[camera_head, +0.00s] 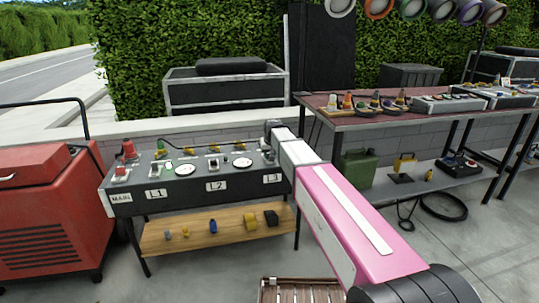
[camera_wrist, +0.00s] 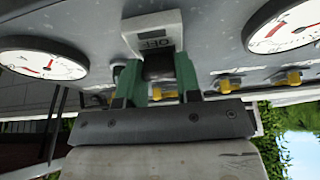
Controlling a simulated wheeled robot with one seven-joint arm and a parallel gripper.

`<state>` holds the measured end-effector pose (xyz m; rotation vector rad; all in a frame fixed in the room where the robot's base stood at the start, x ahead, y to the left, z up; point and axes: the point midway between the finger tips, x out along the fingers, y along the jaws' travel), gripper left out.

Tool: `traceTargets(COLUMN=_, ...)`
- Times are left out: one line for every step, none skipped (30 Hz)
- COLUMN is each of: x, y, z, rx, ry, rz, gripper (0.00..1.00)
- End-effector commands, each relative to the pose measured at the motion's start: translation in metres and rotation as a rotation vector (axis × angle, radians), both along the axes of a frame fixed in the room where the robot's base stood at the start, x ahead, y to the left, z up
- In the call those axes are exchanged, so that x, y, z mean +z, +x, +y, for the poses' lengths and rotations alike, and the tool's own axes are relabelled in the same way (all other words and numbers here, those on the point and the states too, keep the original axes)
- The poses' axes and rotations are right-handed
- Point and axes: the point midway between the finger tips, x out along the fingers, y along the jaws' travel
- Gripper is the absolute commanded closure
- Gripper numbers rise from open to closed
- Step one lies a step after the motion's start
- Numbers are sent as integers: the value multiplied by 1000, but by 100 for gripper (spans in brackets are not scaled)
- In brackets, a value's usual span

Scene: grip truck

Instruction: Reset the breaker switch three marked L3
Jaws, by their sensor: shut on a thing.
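The control panel (camera_head: 135,196) is a dark grey box with labels MAIN, L1, L2 and L3. The L3 label (camera_head: 272,178) is at its right end. My gripper (camera_head: 268,152) reaches down behind that label and largely hides the switch there. In the wrist view my gripper (camera_wrist: 157,78) has its green fingers on both sides of a black switch lever (camera_wrist: 158,69), closed on it. The lever stands on a light grey breaker housing (camera_wrist: 150,24). The L3 label is not visible in the wrist view. The L2 switch (camera_head: 214,161) stands free to the left.
White dial gauges (camera_head: 243,163) sit between the switches; one is close by in the wrist view (camera_wrist: 285,27). Yellow connectors (camera_wrist: 245,83) line the panel's back. A wooden shelf (camera_head: 185,241) is below. A red cabinet (camera_head: 40,215) stands left, a loaded table (camera_head: 345,122) right.

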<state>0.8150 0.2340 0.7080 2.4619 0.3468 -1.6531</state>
Motion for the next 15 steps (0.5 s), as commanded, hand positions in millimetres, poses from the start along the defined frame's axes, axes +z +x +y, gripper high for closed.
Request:
traceTargets(x=0, y=1, z=0, rx=0, ry=-2, rz=7, gripper=92)
traceTargets(x=0, y=1, z=1, rx=0, ry=-4, rz=13, gripper=92)
traceTargets(x=1, y=2, z=1, rx=0, ry=-7, rz=24, gripper=92)
traceTargets(x=1, y=3, z=1, rx=0, ry=-9, rz=33, gripper=92)
traceTargets(x=1, y=4, z=1, rx=0, ry=-13, rz=44, gripper=92)
traceTargets(x=1, y=5, z=2, rx=0, ry=-18, rz=62, gripper=92)
traceTargets(x=1, y=6, z=2, rx=0, ry=-22, rz=78, gripper=92)
traceTargets(x=1, y=7, z=2, rx=0, ry=-27, rz=93, gripper=92)
traceTargets(x=1, y=9, z=3, rx=0, ry=-34, rz=118, gripper=92)
traceTargets(x=2, y=9, z=3, rx=0, ry=-40, rz=138, gripper=92)
traceTargets(x=2, y=11, z=3, rx=0, ry=-46, rz=160, gripper=92)
traceTargets(x=2, y=12, z=4, rx=0, ry=-54, rz=188, gripper=92)
traceTargets(x=2, y=13, z=4, rx=0, ry=-60, rz=210, gripper=92)
traceTargets(x=2, y=14, z=4, rx=0, ry=-67, rz=233, gripper=92)
traceTargets(x=3, y=15, z=5, rx=0, ry=-75, rz=262, gripper=92)
